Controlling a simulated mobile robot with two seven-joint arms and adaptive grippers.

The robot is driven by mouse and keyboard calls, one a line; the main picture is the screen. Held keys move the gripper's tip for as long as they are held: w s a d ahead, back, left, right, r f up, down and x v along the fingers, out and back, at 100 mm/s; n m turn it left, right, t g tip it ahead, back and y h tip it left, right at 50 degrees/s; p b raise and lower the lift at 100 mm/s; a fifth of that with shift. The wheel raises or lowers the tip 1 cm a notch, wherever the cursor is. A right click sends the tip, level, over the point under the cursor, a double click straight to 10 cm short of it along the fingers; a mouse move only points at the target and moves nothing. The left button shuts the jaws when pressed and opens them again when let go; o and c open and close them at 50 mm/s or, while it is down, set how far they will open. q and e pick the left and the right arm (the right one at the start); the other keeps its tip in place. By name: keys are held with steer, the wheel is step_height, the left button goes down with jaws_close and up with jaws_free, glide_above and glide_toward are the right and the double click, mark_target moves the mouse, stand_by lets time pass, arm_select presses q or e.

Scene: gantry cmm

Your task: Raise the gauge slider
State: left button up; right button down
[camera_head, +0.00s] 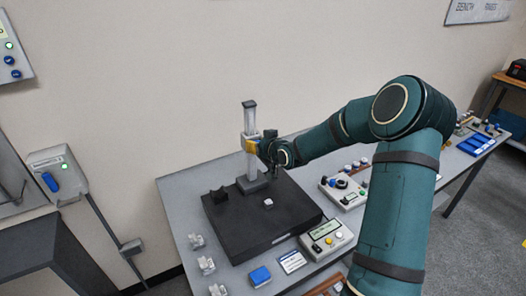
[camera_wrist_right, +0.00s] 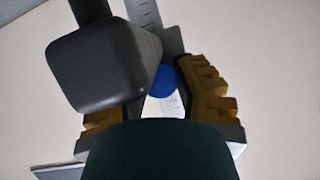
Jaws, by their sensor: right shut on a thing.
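The height gauge stands at the back of the dark surface plate, with an upright pale column (camera_head: 250,117) and a dark base (camera_head: 254,182). Its slider is partly hidden by my right gripper (camera_head: 254,146), which is at the column about midway up. In the right wrist view the yellow-brown fingers (camera_wrist_right: 155,105) lie either side of a blue round part (camera_wrist_right: 163,82) and a pale piece. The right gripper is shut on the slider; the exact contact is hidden. A dark grey rounded block (camera_wrist_right: 97,68) covers part of this view. My left gripper does not show.
The dark surface plate (camera_head: 233,238) carries a small pale block (camera_head: 268,202) and a black notched block (camera_head: 218,195). A readout box (camera_head: 327,238), a blue block (camera_head: 260,276) and clear fittings (camera_head: 206,264) line the grey bench. A wall stands behind.

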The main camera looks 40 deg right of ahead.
step_height(320, 180, up, 2)
steer(key=shift+d, duration=0.1)
steer(key=shift+r, duration=0.15)
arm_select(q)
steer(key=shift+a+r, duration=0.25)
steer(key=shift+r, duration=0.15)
arm_select(e)
steer(key=shift+f, duration=0.2)
steer(key=c, duration=0.6)
jaws_free()
steer(key=shift+s, duration=0.1)
